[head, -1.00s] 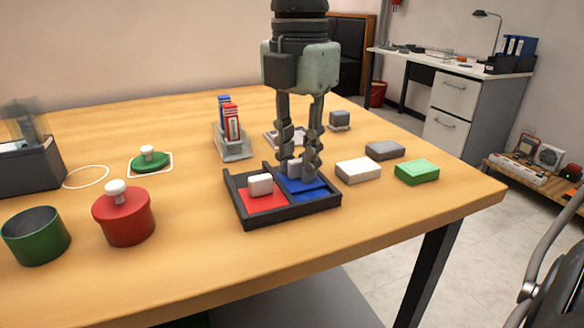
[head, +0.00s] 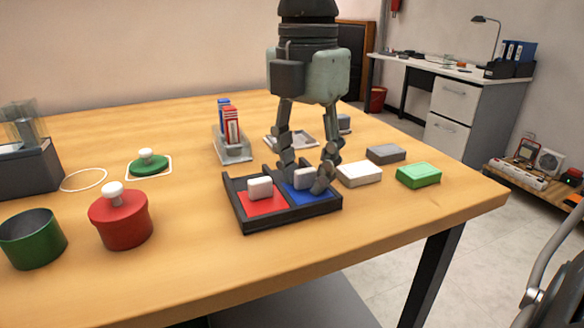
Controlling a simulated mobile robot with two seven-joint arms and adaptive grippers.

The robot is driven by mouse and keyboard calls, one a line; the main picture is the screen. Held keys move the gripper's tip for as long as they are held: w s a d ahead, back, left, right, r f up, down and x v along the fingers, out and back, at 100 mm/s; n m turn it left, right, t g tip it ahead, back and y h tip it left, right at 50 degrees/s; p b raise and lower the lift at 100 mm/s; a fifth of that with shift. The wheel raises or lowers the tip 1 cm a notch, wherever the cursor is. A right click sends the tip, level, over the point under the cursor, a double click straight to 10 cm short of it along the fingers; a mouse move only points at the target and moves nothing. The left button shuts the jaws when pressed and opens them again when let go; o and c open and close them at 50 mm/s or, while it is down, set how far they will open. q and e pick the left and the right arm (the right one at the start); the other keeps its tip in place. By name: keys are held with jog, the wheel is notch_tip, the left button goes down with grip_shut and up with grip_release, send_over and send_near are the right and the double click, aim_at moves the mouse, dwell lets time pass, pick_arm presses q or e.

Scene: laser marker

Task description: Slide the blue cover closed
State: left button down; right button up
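A black two-part tray (head: 262,222) sits near the table's front edge. Its left part shows a red cover (head: 262,204) with a white block-shaped knob (head: 260,187). Its right part shows the blue cover (head: 312,199) with a white knob (head: 303,178); it looks flat inside the frame, and its back is partly hidden by my fingers. My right gripper (head: 304,183) points down over the blue cover. Its fingers are spread, one to each side of the white knob, with a gap visible at least on the left. My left gripper is not in view.
A white block (head: 359,174), a grey block (head: 386,153) and a green block (head: 418,175) lie right of the tray. A card holder (head: 235,154) stands behind it. A red pot (head: 121,221) and a green cup (head: 33,241) stand left. Table in front is clear.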

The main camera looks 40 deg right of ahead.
aim_at(305, 170)
jog(key=shift+r+p, duration=2.05)
jog(key=shift+r, duration=1.6)
jog(key=shift+f, duration=0.1)
